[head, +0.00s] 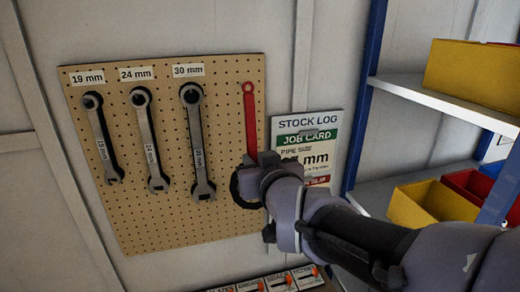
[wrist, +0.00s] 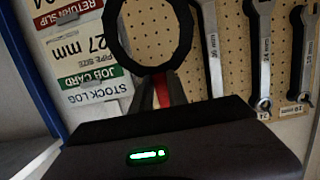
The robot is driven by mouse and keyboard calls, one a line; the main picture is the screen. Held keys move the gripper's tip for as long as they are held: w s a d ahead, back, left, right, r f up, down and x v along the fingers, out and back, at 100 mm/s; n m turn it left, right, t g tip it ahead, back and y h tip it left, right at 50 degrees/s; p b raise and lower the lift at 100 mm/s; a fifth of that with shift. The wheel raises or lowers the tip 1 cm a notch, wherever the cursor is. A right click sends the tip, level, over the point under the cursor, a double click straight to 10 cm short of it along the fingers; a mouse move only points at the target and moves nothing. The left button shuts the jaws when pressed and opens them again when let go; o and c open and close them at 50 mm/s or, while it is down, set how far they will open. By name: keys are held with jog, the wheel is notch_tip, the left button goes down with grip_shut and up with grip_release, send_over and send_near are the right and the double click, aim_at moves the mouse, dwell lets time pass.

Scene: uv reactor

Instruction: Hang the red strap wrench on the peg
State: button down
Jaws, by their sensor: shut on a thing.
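The red strap wrench (head: 250,118) is upright in front of the pegboard's right side, its holed handle end at the top. Its black strap loop (head: 237,189) hangs at the bottom, and the loop is large in the wrist view (wrist: 118,45). My gripper (head: 260,160) is shut on the lower part of the red handle, just above the loop. A short piece of red handle (wrist: 162,92) shows between the fingers (wrist: 158,93) in the wrist view. I cannot make out the peg, nor whether the handle's hole is around it.
The pegboard (head: 225,215) carries three steel wrenches (head: 150,140) labelled 19, 24 and 30 mm, left of the red one. A stock log card (head: 305,123) is on the wall at right. A blue-framed shelf (head: 440,95) with yellow and red bins (head: 432,203) stands farther right.

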jog(key=shift+r+p+x, duration=0.2)
jog(key=shift+p+x, duration=0.2)
jog(key=shift+x, duration=0.5)
jog(key=shift+r+p+x, duration=0.2)
jog(key=shift+p+x, duration=0.15)
jog(key=shift+x, duration=0.6)
jog(key=shift+w+a+f+b, duration=0.1)
jog(key=shift+w+f+b, duration=0.25)
jog(key=shift+b, duration=0.2)
jog(key=shift+w+a+f+b, duration=0.15)
jog(key=shift+w+f+b, duration=0.1)
jog(key=shift+w+b, duration=0.3)
jog(key=shift+s, duration=0.15)
jog(key=shift+r, duration=0.1)
jog(key=c, duration=1.2)
grip_release()
